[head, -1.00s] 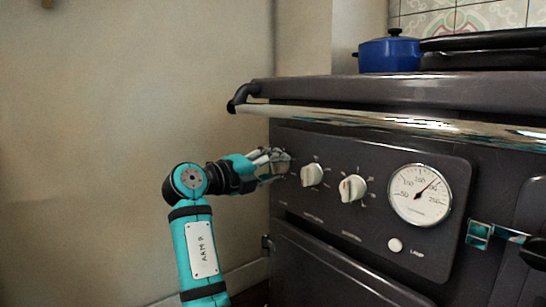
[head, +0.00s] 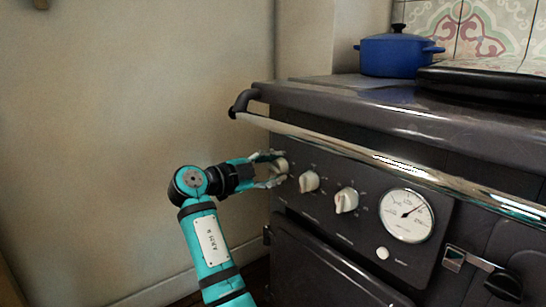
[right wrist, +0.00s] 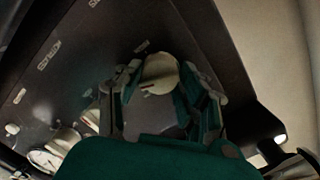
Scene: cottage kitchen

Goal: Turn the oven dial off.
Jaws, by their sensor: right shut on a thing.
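The oven's dark front panel (head: 325,215) carries a row of cream dials. The leftmost dial (head: 281,165) is at the panel's left end. My right gripper (head: 279,169) has its fingers on either side of this dial and is shut on it. The middle dial (head: 309,182) and the right dial (head: 346,200) stand free. My left gripper is not in view.
A round thermometer gauge (head: 406,215) and a small lamp button (head: 382,253) are right of the dials. A chrome rail (head: 390,166) runs above the panel. A blue pot (head: 397,54) stands on the stove top. A bare wall (head: 130,130) is at the left.

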